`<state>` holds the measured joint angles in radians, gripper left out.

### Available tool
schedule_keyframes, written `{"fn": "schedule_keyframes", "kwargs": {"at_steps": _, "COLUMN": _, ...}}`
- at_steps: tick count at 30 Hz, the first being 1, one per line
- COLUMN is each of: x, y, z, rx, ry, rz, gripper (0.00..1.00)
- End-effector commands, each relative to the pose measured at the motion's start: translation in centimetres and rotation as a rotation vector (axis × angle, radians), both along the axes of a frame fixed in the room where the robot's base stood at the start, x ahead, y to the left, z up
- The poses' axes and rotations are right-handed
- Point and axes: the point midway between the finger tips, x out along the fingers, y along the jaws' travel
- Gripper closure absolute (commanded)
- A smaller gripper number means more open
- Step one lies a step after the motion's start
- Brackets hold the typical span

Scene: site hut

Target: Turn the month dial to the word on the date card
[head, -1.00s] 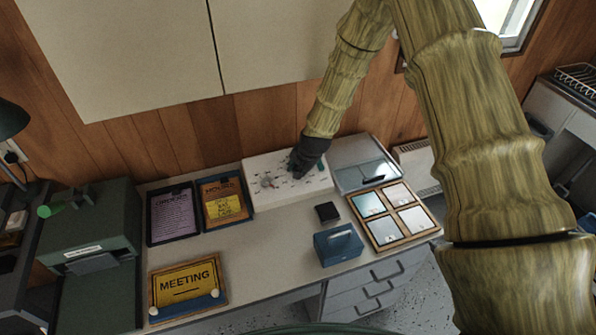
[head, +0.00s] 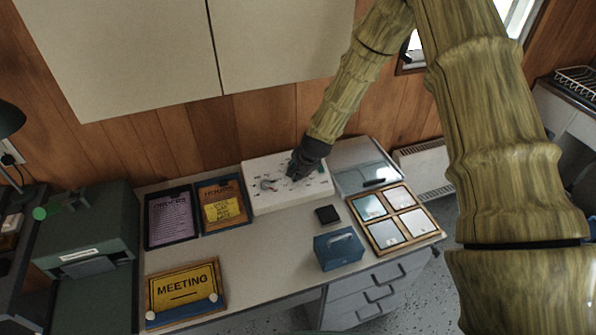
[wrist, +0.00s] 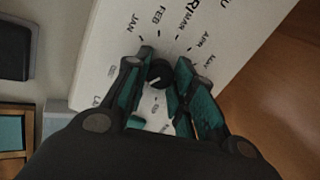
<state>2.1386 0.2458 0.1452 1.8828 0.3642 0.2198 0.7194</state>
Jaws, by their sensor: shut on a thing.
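The white dial board (head: 290,201) lies at the back of the desk against the wood wall. In the wrist view the board (wrist: 104,45) shows a ring of black month words, with JAN, FEB, MAR and APR legible. The dark month dial knob (wrist: 158,73) sits inside that ring, between the two teal-padded fingers of my gripper (wrist: 160,80). My gripper is shut on the knob; it also shows over the board in the head view (head: 298,174). The fingers hide the lower month words. I cannot tell where the knob points, nor identify the date card.
A second knob (head: 267,184) is on the board's left. Left of it stand two framed notices (head: 222,203), one with a yellow note. A MEETING sign (head: 186,287), a blue box (head: 339,251), a small black block (head: 327,215) and a four-pane frame (head: 374,247) lie nearer the front.

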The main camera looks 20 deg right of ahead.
Motion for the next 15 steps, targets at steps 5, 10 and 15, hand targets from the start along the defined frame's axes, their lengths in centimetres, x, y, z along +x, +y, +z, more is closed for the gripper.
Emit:
{"fn": "schedule_keyframes", "kwargs": {"at_steps": 5, "x": 0.09, "y": -0.11, "z": 0.08, "rx": -0.001, "ry": -0.002, "rz": -0.001, "gripper": 0.7}}
{"fn": "schedule_keyframes", "kwargs": {"at_steps": 10, "x": 0.07, "y": -0.07, "z": 0.05, "rx": -0.002, "ry": -0.002, "rz": 0.0, "gripper": 0.52}}
{"fn": "schedule_keyframes", "kwargs": {"at_steps": 15, "x": 0.03, "y": -0.04, "z": 0.03, "rx": -0.001, "ry": -0.001, "rz": 0.0, "gripper": 0.52}}
